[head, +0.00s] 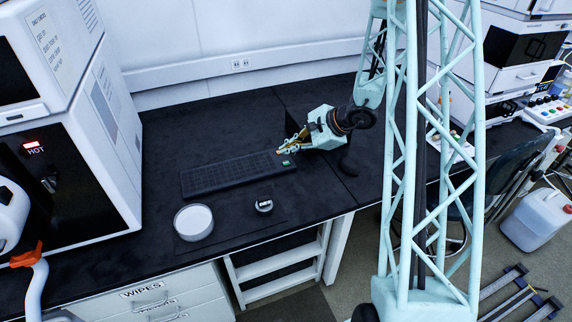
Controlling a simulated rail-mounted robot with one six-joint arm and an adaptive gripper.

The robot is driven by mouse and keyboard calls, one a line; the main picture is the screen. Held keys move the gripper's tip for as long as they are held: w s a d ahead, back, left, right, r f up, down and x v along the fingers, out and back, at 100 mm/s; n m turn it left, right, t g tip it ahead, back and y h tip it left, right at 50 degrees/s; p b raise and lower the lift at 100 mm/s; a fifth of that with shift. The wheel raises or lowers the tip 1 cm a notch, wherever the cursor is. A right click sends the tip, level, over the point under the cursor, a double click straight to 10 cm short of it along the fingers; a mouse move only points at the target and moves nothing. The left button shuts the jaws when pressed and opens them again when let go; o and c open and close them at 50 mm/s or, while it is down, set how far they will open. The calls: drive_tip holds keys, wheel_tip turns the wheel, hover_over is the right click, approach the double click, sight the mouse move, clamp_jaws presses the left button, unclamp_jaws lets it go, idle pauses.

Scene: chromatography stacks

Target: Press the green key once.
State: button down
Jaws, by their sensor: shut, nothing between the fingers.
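A black keyboard (232,177) lies on the dark bench top in the head view. I cannot tell whether the fingertips touch the keyboard. The green key shows clear of the fingers.
A round white dish (194,222) and a small round device (264,206) stand in front of the keyboard. A white instrument with a red HOT display (33,147) stands at the left. The bench behind the keyboard is clear.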

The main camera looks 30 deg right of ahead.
sight(287, 163)
drive_tip(key=shift+f+b, duration=1.5)
drive_tip(key=shift+f+b, duration=0.45)
drive_tip(key=shift+b, duration=0.4)
idle(0.8)
drive_tip(key=shift+f, duration=0.4)
idle(0.9)
drive_tip(key=shift+r, duration=0.75)
drive_tip(key=shift+r, duration=0.1)
idle(0.5)
drive_tip(key=shift+r+p, duration=1.1)
drive_tip(key=shift+r, duration=1.35)
